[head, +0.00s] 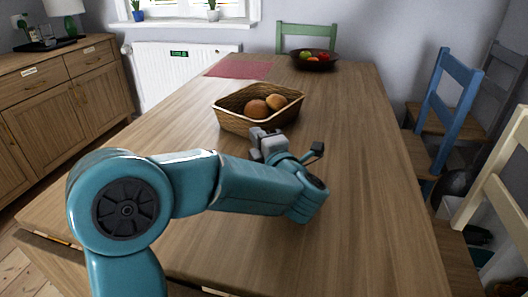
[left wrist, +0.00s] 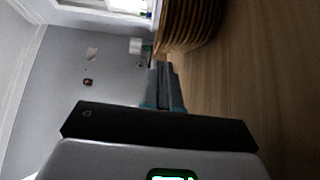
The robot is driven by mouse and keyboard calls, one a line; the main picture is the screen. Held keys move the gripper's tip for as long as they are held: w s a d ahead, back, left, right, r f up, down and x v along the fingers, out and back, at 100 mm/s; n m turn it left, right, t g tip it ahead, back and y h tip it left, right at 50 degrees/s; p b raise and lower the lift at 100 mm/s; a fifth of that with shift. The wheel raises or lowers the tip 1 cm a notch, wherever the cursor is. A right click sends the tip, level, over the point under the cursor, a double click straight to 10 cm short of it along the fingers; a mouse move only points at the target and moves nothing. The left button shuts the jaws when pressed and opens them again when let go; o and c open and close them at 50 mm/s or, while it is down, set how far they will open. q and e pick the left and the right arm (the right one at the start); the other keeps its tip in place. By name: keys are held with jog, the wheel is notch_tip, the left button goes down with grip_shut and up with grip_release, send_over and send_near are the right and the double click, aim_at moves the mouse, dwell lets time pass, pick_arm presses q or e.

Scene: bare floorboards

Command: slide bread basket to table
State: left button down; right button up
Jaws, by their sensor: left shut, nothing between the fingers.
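A woven bread basket (head: 228,120) with bread rolls (head: 257,109) in it stands upright on the wooden table (head: 345,150). My left gripper (head: 262,136) is shut and empty, low over the table at the near side of the basket. I cannot tell whether it touches the wicker. In the left wrist view the shut fingers (left wrist: 164,82) point toward the basket's ribbed side (left wrist: 188,25), which is cut off at the top. My right gripper is in neither view.
A dark fruit bowl (head: 314,62) and a red placemat (head: 239,69) lie toward the far end of the table. Green (head: 306,38) and blue (head: 449,92) chairs stand around it. The tabletop right of the basket is clear.

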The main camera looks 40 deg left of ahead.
aim_at(263, 124)
pick_arm(q)
jog(key=shift+w+a, duration=0.2)
jog(key=shift+w, duration=0.45)
jog(key=shift+w+a, duration=0.2)
jog(key=shift+w, duration=0.45)
jog(key=shift+w+a+f, duration=0.1)
jog(key=shift+w+a, duration=0.15)
jog(key=shift+w, duration=0.3)
jog(key=shift+w+a, duration=0.2)
jog(key=shift+w, duration=0.35)
jog(key=shift+s, duration=0.15)
